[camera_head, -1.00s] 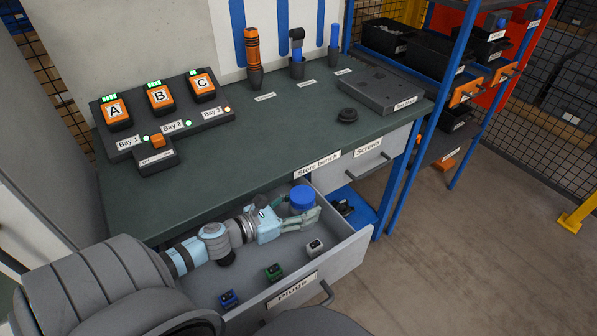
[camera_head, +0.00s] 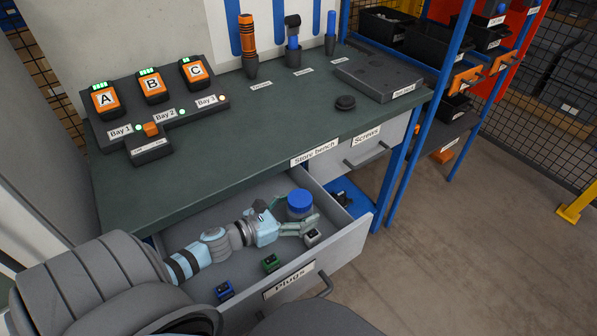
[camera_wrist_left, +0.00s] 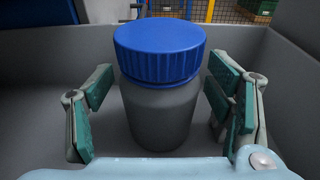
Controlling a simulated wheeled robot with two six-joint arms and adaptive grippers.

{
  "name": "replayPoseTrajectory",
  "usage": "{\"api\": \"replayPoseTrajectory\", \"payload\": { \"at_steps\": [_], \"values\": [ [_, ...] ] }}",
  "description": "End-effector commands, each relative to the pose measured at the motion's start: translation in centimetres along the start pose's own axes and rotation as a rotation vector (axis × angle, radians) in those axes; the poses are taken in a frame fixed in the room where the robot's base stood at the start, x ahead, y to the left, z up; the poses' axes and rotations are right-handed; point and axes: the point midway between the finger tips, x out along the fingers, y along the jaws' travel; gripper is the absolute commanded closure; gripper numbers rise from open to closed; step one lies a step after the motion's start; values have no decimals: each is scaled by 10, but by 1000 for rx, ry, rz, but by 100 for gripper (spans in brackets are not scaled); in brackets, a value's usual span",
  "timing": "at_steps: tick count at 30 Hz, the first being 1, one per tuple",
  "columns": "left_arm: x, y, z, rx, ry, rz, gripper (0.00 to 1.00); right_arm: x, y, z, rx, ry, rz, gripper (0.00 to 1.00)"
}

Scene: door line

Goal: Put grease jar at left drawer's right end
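The grease jar (camera_head: 299,207), grey with a blue lid, stands upright in the right end of the open left drawer (camera_head: 345,248), labelled Plugs. It fills the middle of the left wrist view (camera_wrist_left: 160,105). My left gripper (camera_head: 298,218) reaches into the drawer with its fingers on either side of the jar. In the left wrist view the fingers are spread, with a clear gap to the jar on the left and a smaller one on the right. My right gripper is not in view.
Blue (camera_head: 225,290), green (camera_head: 270,263) and grey (camera_head: 312,236) small plugs lie along the drawer's front. The screws drawer (camera_head: 368,145) to the right is shut. The bench top (camera_head: 240,140) holds a charger block (camera_head: 160,110), tool holders and a black disc (camera_head: 345,102).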

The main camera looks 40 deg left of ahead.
Motion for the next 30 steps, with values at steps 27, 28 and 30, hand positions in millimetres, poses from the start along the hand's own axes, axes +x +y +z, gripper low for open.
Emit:
{"api": "replayPoseTrajectory", "payload": {
  "at_steps": [27, 28, 30],
  "values": [
    [-76, 0, 3, 1, 1, 0, 26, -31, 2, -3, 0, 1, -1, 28],
    [-76, 0, 3, 1, 1, 0, 26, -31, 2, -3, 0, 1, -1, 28],
    [-76, 0, 3, 1, 0, 0, 26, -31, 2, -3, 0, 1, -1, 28]
  ]
}}
